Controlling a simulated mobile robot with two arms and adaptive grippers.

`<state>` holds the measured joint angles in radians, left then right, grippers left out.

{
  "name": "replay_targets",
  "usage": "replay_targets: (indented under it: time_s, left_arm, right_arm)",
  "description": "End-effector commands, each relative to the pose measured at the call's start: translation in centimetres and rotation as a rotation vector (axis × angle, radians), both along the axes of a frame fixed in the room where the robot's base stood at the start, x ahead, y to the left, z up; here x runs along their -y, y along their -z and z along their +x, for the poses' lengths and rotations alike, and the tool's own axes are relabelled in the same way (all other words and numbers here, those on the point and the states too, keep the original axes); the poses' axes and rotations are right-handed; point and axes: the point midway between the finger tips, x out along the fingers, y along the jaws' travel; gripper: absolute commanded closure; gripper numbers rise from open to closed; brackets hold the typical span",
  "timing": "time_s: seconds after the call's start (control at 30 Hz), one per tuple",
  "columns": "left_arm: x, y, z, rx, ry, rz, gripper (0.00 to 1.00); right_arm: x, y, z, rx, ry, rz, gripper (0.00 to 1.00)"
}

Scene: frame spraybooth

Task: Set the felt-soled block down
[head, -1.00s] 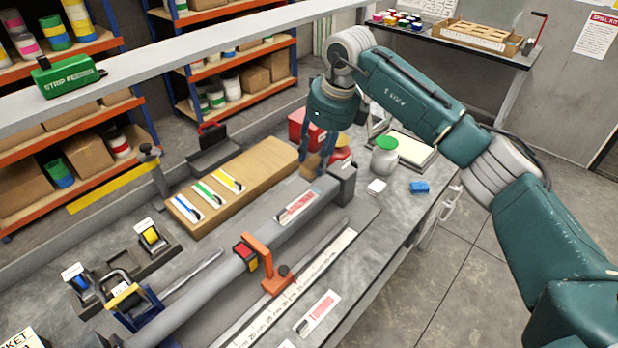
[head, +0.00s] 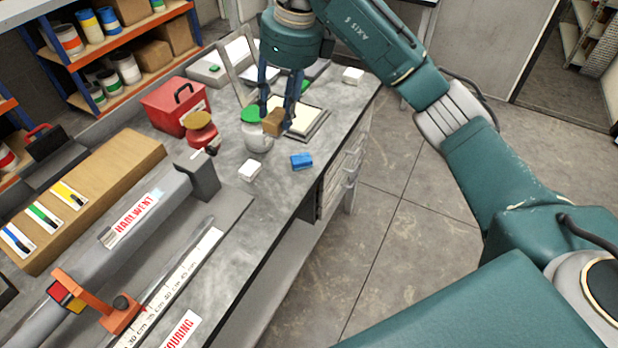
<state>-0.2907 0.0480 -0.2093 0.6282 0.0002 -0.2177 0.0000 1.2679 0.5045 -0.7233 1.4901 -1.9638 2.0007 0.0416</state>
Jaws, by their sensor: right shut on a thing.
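My right gripper (head: 275,115) is shut on a small brown block (head: 272,123), which I take to be the felt-soled block. The fingers point down with the block between their tips. In the head view the block overlaps the right side of a jar with a green lid (head: 257,141) and the near left part of a framed white pad (head: 305,119). I cannot tell its exact height over the bench (head: 225,190). Its underside is hidden. My left gripper is not in view.
A blue block (head: 301,161) and a white block (head: 249,170) lie on the bench in front of the jar. A red box (head: 176,107) and a red-lidded pot (head: 201,133) stand to the left. A grey bar (head: 150,215) and a ruler (head: 175,285) run along the bench.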

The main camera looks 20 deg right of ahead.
Motion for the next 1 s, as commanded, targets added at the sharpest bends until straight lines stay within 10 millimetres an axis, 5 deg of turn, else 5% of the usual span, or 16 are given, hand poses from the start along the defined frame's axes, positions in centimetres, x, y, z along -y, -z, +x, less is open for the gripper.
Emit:
replay_targets:
  time_s: [0.17,0.37,0.6,0.8,1.0]
  left_arm:
    - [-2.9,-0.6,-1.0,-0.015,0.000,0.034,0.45]
    - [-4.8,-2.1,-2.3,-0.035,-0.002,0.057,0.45]
    - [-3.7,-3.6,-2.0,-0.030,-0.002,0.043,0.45]
    - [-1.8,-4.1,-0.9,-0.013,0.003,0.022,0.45]
    - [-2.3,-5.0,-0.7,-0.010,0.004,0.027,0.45]
  right_arm:
    - [-0.1,2.5,-0.3,-0.008,-0.003,-0.002,0.88]
    - [-0.1,7.8,-0.4,-0.009,-0.002,0.000,0.88]
    - [-0.1,13.5,-0.3,-0.006,-0.001,-0.001,0.88]
    - [-0.1,15.6,-0.2,-0.001,-0.001,0.000,0.88]
    - [-0.2,18.3,-0.3,-0.005,-0.001,0.000,0.88]
